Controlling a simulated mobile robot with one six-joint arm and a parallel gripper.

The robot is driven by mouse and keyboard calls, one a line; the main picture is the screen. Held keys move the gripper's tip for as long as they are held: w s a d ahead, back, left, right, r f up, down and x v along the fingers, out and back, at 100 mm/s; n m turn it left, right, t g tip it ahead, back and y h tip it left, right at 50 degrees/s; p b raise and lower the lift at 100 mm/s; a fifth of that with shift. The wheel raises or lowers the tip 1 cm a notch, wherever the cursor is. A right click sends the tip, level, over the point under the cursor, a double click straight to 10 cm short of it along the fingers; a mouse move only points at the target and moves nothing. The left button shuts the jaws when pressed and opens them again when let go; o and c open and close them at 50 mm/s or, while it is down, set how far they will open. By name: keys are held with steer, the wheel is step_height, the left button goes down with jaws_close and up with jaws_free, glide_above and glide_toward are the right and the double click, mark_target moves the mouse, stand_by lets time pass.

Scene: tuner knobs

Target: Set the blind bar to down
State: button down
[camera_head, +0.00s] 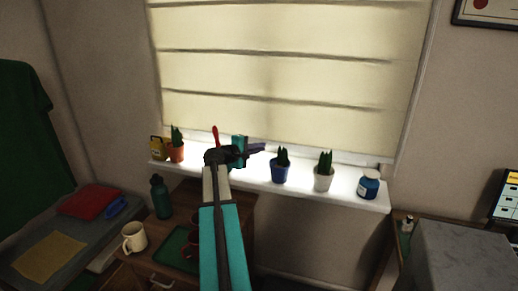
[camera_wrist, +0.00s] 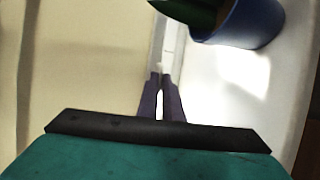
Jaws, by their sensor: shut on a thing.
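The cream blind (camera_head: 285,78) hangs over most of the window, its lower edge a short way above the white sill. My gripper (camera_head: 262,148) is at this lower edge, pointing right along it. In the wrist view my gripper's dark fingers (camera_wrist: 161,80) are close together on a narrow pale strip, the blind bar (camera_wrist: 162,68), between the blind (camera_wrist: 80,60) and the sill. The fingers are shut on it; the exact contact is hard to see. My wrist hides part of the bar in the head view.
The sill (camera_head: 345,194) holds a blue pot (camera_head: 280,172), a white pot (camera_head: 323,180), a blue jar (camera_head: 368,187), an orange pot (camera_head: 176,153) and a yellow object (camera_head: 157,147). A mug (camera_head: 134,238) and bottle (camera_head: 161,198) stand below.

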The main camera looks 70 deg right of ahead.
steer(key=shift+f+b, duration=1.7)
steer(key=shift+f, duration=0.85)
steer(key=c, duration=1.9)
jaws_free()
steer(key=b+v, duration=0.1)
steer(key=v, duration=1.3)
steer(key=shift+f, duration=0.1)
